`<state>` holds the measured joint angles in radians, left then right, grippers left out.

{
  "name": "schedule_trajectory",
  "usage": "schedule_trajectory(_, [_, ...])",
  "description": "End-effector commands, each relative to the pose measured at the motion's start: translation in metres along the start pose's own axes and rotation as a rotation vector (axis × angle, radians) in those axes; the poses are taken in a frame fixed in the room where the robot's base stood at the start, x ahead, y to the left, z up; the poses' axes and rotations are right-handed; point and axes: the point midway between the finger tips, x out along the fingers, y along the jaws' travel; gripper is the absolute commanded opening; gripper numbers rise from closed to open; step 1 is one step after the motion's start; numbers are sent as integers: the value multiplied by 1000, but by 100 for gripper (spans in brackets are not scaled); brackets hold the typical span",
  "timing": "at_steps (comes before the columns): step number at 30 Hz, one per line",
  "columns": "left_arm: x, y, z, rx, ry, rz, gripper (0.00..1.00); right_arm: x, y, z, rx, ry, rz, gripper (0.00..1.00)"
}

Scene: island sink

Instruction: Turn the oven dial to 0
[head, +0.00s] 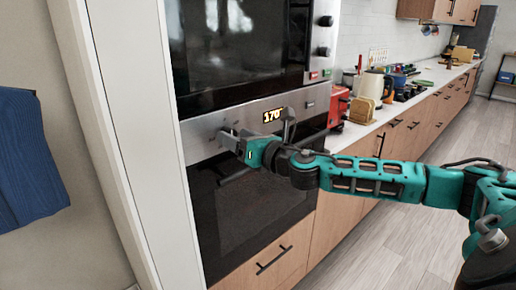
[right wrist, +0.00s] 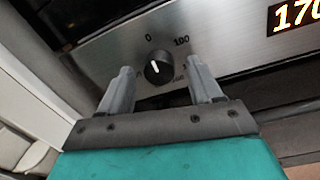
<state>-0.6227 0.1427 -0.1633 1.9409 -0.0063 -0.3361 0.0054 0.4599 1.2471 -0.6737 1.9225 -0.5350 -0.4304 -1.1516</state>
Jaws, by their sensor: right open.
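The oven dial (right wrist: 159,67) is a round black knob with a white pointer mark on the steel control panel, in the right wrist view. Labels 0 and 100 show above it. The white mark points up and slightly left, towards the 0 side. The yellow display reads 170 in the head view (head: 272,115) and is cut off in the right wrist view (right wrist: 296,14). My right gripper (head: 232,134) is open at the panel. In the right wrist view its two fingers (right wrist: 160,82) stand either side of the dial, apart from it. My gripper hides the dial in the head view.
The dark oven door (head: 240,200) is below the panel, with a drawer (head: 262,268) underneath. A microwave-like appliance (head: 240,45) is above. A white side panel (head: 115,120) stands close at left. The counter at right holds a red appliance (head: 338,107) and several utensils.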

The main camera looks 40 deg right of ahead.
Motion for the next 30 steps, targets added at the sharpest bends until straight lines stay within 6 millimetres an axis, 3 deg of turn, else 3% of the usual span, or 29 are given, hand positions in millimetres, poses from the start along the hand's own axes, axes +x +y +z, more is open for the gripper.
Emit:
schedule_trajectory(9, [14, 0, 19, 0, 2, 0, 43, -45, 0, -5, -9, 5, 2, 64])
schedule_trajectory(30, [26, 1, 41, -1, -4, 0, 43, -110, 1, -1, -6, 1, 2, 64])
